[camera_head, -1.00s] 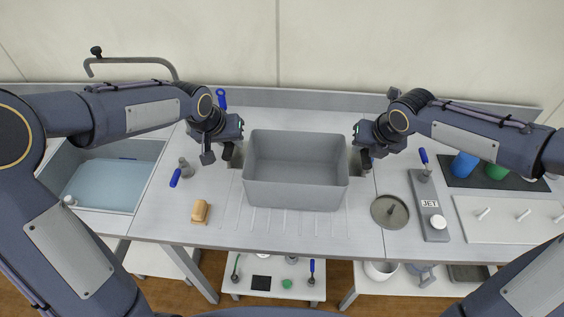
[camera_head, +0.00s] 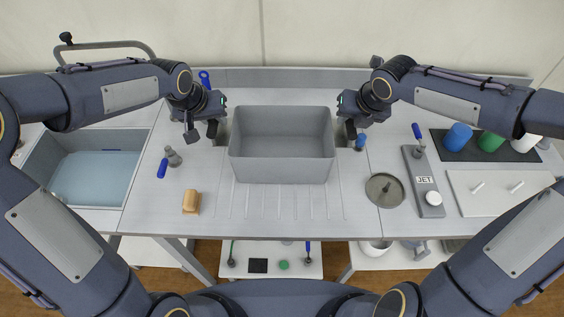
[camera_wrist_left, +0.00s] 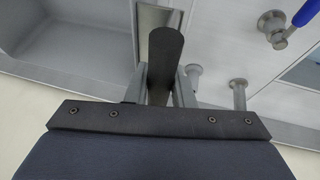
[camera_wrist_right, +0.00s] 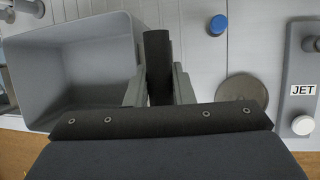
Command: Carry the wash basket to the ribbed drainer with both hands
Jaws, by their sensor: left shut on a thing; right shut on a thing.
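The wash basket (camera_head: 282,171) is an empty, open-topped grey tub in the middle of the head view. It looks level, behind most of the ribbed drainer (camera_head: 293,204), whose grooves run toward the table's front edge. My left gripper (camera_head: 214,125) is shut on a dark handle at the basket's left side. My right gripper (camera_head: 350,126) is shut on the handle at its right side. The left wrist view shows the dark handle (camera_wrist_left: 166,62) between the fingers. The right wrist view shows the other handle (camera_wrist_right: 157,65). Any gap under the basket is hard to judge.
A blue-filled sink (camera_head: 95,178) lies at the left. A tan block (camera_head: 191,202) is left of the drainer. A round grey plate (camera_head: 385,190) and a JET device (camera_head: 424,185) stand right. A blue-topped item (camera_head: 360,142) is close to my right gripper.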

